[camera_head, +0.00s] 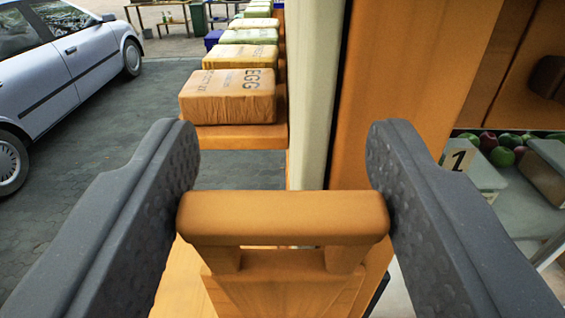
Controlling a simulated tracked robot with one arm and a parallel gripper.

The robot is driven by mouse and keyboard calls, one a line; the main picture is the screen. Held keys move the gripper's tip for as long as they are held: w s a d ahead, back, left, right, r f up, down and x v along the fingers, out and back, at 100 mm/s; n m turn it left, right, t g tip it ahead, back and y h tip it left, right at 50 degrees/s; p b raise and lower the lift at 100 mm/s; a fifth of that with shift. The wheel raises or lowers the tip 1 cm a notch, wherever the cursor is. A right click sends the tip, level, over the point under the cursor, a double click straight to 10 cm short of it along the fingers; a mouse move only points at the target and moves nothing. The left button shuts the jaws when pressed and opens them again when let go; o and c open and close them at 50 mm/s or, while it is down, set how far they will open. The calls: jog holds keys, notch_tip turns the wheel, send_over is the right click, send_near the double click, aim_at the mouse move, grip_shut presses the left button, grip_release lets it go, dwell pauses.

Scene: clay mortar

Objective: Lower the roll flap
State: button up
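My gripper (282,150) has its two dark grey fingers at the left and right of an orange handle bar (282,217). The inner finger faces appear to press against the two ends of the bar. The bar stands on two short posts on an orange panel or block (285,290), whose lower part runs out of view. This handle may belong to the roll flap; I cannot tell for sure, as no full flap shows.
Behind the handle stand a wide orange post (415,90) and a pale upright strip (314,90). Wrapped egg packages (228,95) line a shelf at left. A car (60,60) stands on the paving. Right are fruit (502,155) and a sign marked 1 (457,159).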

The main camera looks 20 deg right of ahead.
jog(key=c, duration=0.8)
jog(key=shift+s+f+b, duration=0.1)
jog(key=shift+b, duration=0.3)
